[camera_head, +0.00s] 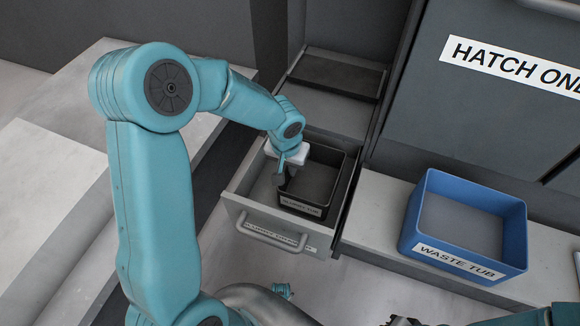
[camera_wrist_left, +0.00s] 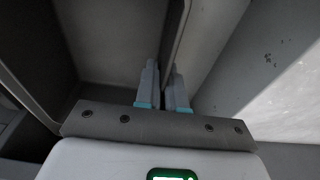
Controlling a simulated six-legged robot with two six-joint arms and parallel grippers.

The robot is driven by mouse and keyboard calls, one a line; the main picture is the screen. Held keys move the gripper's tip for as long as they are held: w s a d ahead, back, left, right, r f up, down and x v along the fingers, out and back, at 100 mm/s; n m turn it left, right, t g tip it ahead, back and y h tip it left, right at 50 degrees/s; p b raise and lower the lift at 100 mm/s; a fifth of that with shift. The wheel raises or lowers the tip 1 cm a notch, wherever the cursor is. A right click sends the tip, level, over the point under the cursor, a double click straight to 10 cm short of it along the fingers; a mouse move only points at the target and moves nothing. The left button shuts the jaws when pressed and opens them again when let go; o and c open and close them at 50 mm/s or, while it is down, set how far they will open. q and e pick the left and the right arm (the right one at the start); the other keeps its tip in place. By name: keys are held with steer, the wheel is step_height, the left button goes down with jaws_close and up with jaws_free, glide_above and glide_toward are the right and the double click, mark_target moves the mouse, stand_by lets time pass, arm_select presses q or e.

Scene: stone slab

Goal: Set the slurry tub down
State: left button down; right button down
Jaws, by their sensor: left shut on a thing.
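The slurry tub, a black open box (camera_head: 301,208) with a label on its front, is inside the open grey drawer (camera_head: 238,204), toward its right side. It looks empty and roughly level; whether its base touches the drawer floor cannot be told. My left gripper (camera_head: 283,184) reaches down into the drawer and is shut on the tub's left wall. In the left wrist view its two fingers (camera_wrist_left: 164,90) pinch the thin wall (camera_wrist_left: 178,35), with the tub's inside to the left.
A blue waste tub (camera_head: 417,215), empty, stands on the grey ledge (camera_head: 375,215) right of the drawer. A dark hatch (camera_head: 480,110) rises behind it. The drawer's handle (camera_head: 270,238) faces the front. A pale stone slab (camera_head: 45,185) lies to the left.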

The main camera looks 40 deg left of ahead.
arm_select(q)
steer(key=shift+w+f, duration=0.25)
steer(key=shift+f, duration=0.3)
steer(key=shift+s, duration=0.1)
steer(key=shift+f+b, duration=0.1)
steer(key=shift+b, duration=0.2)
steer(key=shift+f, duration=0.15)
steer(key=c, duration=1.2)
jaws_free()
steer(key=shift+c, duration=0.2)
steer(key=shift+r, duration=0.5)
steer(key=r+p, duration=0.1)
steer(key=r, duration=0.2)
steer(key=s+r+p, duration=0.1)
steer(key=r, duration=0.3)
steer(key=r+p, duration=0.1)
steer(key=r, duration=0.3)
steer(key=shift+s+d+r, duration=0.15)
steer(key=shift+s, duration=0.25)
